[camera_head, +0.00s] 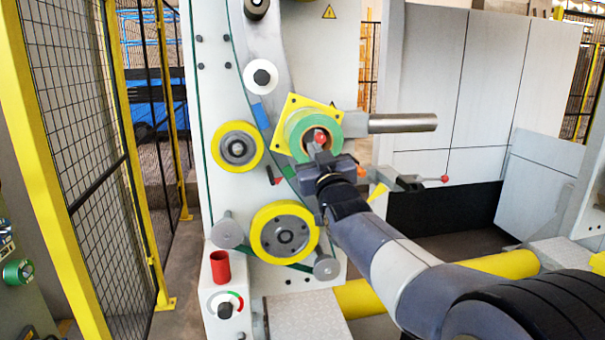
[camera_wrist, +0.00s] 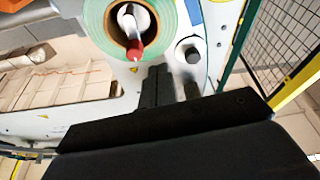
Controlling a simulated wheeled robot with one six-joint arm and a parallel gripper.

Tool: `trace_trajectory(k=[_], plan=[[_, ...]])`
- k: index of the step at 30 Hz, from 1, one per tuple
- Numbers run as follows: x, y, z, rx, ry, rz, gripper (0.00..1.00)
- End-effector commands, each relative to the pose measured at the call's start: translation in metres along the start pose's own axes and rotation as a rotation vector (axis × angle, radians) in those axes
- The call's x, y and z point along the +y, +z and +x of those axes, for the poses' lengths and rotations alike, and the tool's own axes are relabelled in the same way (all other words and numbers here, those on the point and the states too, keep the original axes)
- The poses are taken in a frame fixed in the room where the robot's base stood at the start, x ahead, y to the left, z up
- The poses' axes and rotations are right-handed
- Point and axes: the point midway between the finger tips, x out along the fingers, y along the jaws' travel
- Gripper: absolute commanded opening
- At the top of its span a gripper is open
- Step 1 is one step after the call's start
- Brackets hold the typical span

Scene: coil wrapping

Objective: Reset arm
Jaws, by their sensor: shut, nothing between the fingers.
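My gripper (camera_head: 318,152) is at the front of the wrapping machine, by a green-edged roll (camera_head: 294,128) set against a yellow square plate (camera_head: 290,103). My arm comes in from the lower right. In the wrist view my gripper (camera_wrist: 168,74) has its two dark fingers together, with nothing between them. The roll (camera_wrist: 97,28) is just beyond the fingertips in that view, around a spindle with a red tip (camera_wrist: 134,50). The fingers look apart from the red tip. My gripper hides part of the roll in the head view.
Yellow-rimmed rollers (camera_head: 237,147) (camera_head: 284,232) and a red cup (camera_head: 220,268) are on the machine front. A metal bar (camera_head: 402,123) juts right. A thin arm with a red knob (camera_head: 444,179) is right of my wrist. A yellow mesh fence (camera_head: 85,120) stands left.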

Motion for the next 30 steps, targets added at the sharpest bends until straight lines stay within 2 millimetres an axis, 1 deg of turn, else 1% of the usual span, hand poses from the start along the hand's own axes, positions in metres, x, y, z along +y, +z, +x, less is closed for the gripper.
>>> trace_trajectory(k=[1, 9, 16, 17, 18, 23, 24, 30], plan=[[0.0, -0.002, 0.01, -0.002, -0.001, 0.0, 0.0], [0.0, -0.002, 0.053, -0.003, -0.001, 0.0, 0.0], [0.0, 0.006, 0.081, -0.004, -0.001, -0.001, 0.0], [0.0, 0.006, 0.08, -0.002, -0.001, -0.001, 0.0], [0.0, 0.006, 0.07, 0.0, 0.0, -0.002, 0.0], [0.0, -0.001, 0.047, 0.0, -0.001, -0.002, 0.0], [-0.001, 0.003, 0.042, 0.001, 0.0, -0.002, 0.0], [-0.001, 0.002, 0.029, -0.001, 0.0, -0.001, 0.0]])
